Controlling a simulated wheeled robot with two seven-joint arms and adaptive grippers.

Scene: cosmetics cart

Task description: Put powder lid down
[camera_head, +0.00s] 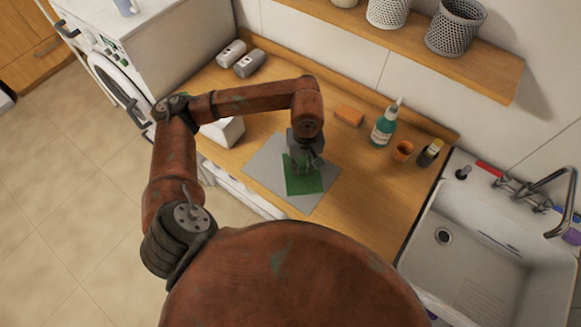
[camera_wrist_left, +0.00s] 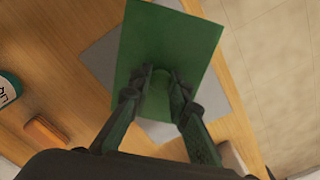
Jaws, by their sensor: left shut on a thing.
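The powder lid is a flat green rectangular plate (camera_head: 305,185) with a round knob. In the head view it is over the grey mat (camera_head: 262,168) on the wooden counter. My left gripper (camera_head: 304,164) is above the lid, pointing down. In the left wrist view, its fingers (camera_wrist_left: 160,78) are shut on the knob, and the green plate (camera_wrist_left: 168,38) spreads beyond the fingertips. I cannot tell whether the lid touches the mat. My right gripper is not in view.
A white box (camera_head: 222,131) stands left of the mat. An orange block (camera_head: 348,116), a teal bottle (camera_head: 384,126), an orange cup (camera_head: 402,151) and a dark bottle (camera_head: 429,153) stand behind and right. The sink (camera_head: 470,235) is at right. Counter right of the mat is clear.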

